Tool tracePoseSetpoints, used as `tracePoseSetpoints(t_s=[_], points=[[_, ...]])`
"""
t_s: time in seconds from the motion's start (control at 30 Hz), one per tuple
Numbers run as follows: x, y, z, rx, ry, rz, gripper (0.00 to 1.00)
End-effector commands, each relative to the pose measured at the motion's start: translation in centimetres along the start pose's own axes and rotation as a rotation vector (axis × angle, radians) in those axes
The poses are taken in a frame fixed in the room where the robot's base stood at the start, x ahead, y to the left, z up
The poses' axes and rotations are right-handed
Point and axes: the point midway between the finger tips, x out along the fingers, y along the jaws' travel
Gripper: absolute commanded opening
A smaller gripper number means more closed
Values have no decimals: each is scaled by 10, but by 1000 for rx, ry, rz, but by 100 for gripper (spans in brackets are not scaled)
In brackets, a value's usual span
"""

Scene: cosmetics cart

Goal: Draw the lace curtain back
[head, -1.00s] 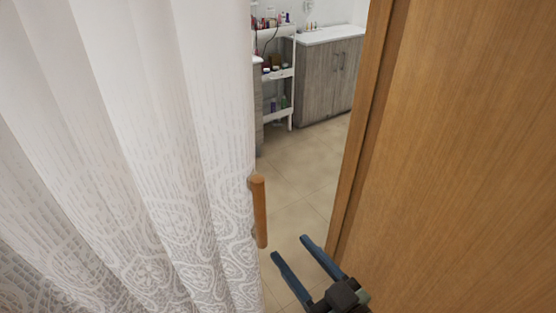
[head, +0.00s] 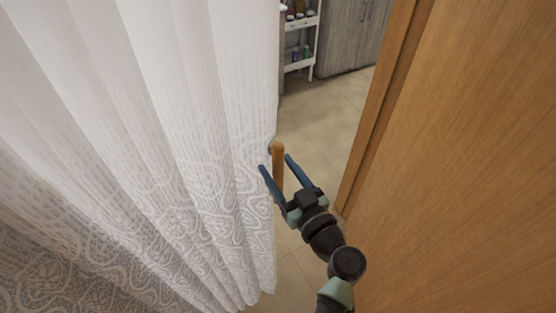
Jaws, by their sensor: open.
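The white lace curtain (head: 180,120) hangs in folds across the left half of the head view, with a patterned lower part. An upright wooden handle (head: 278,160) stands at its right edge. My gripper (head: 276,164) is open, with one blue finger on each side of the handle in the picture. The left finger overlaps the curtain's edge. I cannot tell whether either finger touches the handle. The lower end of the handle is partly hidden by my gripper.
A wooden door panel and frame (head: 460,150) fill the right side, close to my arm. Through the gap, a tiled floor (head: 320,120) is clear. A white cart (head: 300,45) with bottles and a grey cabinet (head: 352,38) stand at the back.

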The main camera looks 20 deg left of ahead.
Motion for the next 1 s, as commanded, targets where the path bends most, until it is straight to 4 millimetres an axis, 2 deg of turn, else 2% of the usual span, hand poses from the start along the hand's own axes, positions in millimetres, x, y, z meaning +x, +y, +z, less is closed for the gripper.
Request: tracePoseSetpoints(t_s=[0.13, 0.4, 0.7, 0.73, 1.0], points=[[6, 0, 0, 1, -1, 0, 59], [7, 0, 1, 0, -1, 1, 57], [7, 0, 1, 0, -1, 1, 3], [7, 0, 1, 0, -1, 1, 0], [7, 0, 1, 0, -1, 1, 0]])
